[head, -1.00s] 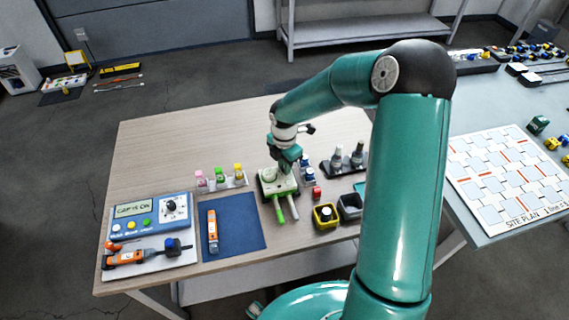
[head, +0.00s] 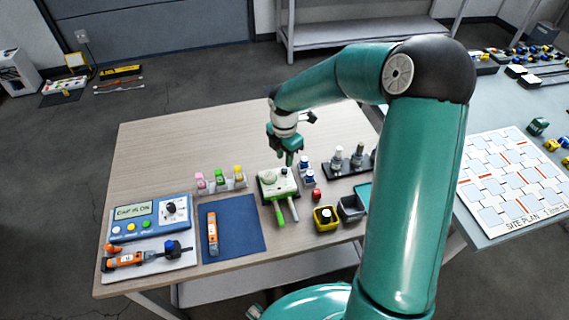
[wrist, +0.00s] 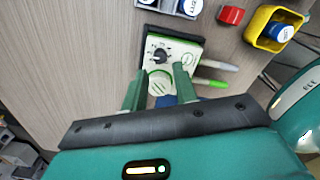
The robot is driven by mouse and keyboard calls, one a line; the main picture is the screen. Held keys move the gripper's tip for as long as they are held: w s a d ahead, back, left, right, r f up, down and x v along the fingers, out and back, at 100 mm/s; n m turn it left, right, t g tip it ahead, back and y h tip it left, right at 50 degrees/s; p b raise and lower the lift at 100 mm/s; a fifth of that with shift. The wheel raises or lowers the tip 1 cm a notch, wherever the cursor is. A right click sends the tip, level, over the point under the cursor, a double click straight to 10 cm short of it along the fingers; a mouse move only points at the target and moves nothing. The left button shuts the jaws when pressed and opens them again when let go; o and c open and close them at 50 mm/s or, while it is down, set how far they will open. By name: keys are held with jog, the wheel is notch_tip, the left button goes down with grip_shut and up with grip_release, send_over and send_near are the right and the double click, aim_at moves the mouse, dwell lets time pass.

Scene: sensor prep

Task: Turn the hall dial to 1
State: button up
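A small white-and-green box (head: 278,184) stands right of the blue mat. In the wrist view the box (wrist: 185,62) carries a black dial (wrist: 160,55) with marks around it, too small to read. A round pale-green cap or knob (wrist: 159,84) sits closer to my gripper. My gripper (head: 286,159) is above the box, apart from it. In the wrist view its fingers (wrist: 159,90) are open, on either side of the pale-green round part, with nothing gripped. A blue meter (head: 150,218) at the left also has a dial (head: 175,210) and a screen reading "CAP IS ON". I cannot tell which dial is the hall dial.
A green marker (head: 279,215) and a grey one lie at the box's front. A yellow bin (head: 318,224), a red block (head: 316,195) and blue-labelled bottles (head: 308,178) stand close on the right. Coloured bottles (head: 219,180) stand behind the blue mat (head: 245,225). The table's back is clear.

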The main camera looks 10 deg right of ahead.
aim_at(285, 170)
notch_tip(285, 170, up, 9)
jog(key=shift+f, duration=0.1)
dwell(0.5)
jog(key=s+r+m+t, duration=0.2)
jog(key=s+r+m, duration=0.5)
jog(key=s+m, duration=0.4)
jog(key=s+r+m+t, duration=0.3)
jog(key=s+r+m, duration=0.5)
jog(key=s+m, duration=0.4)
jog(key=s, duration=0.3)
jog(key=shift+t, duration=0.3)
